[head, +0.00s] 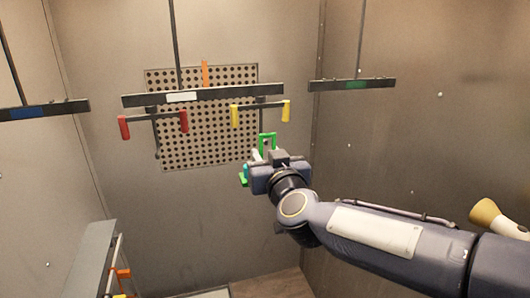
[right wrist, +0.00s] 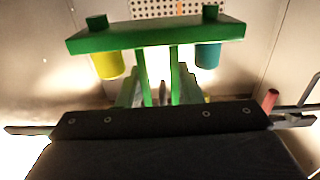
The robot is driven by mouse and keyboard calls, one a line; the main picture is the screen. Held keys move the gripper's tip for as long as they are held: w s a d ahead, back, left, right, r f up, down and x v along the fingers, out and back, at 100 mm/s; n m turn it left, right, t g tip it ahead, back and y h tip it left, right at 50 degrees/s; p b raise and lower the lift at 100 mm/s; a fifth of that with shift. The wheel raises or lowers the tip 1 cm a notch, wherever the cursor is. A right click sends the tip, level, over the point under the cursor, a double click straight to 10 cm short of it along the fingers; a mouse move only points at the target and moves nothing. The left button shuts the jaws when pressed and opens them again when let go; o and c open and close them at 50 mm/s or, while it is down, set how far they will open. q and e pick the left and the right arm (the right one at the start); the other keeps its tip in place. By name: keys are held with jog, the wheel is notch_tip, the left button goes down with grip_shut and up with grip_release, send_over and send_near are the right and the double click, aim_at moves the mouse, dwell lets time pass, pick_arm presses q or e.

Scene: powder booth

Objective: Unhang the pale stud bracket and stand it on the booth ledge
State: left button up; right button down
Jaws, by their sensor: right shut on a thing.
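My right gripper (head: 262,172) is shut on a green bracket (right wrist: 155,36) in front of the back wall. In the right wrist view the bracket's crossbar has two short green studs on top, a yellow cylinder (right wrist: 108,65) at its left and a teal cylinder (right wrist: 207,56) at its right. Its stem runs down between my fingers. In the head view a green loop (head: 267,138) rises above the gripper, below the middle hanging bar, and looks apart from it. No plainly pale bracket shows; a small whitish part beside the loop is unclear. My left gripper is out of view.
A dark middle bar (head: 215,95) carries a red-ended bracket (head: 154,118) and a yellow-ended one (head: 260,110). Other bars hang at left (head: 45,109) and right (head: 352,84). A grey ledge-like panel (head: 88,250) with orange parts stands lower left. A beige cone (head: 486,213) is at right.

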jog(key=p+v, duration=0.1)
jog(key=v, duration=0.5)
jog(key=shift+s+d, duration=0.2)
jog(key=shift+s, duration=0.1)
dwell(0.3)
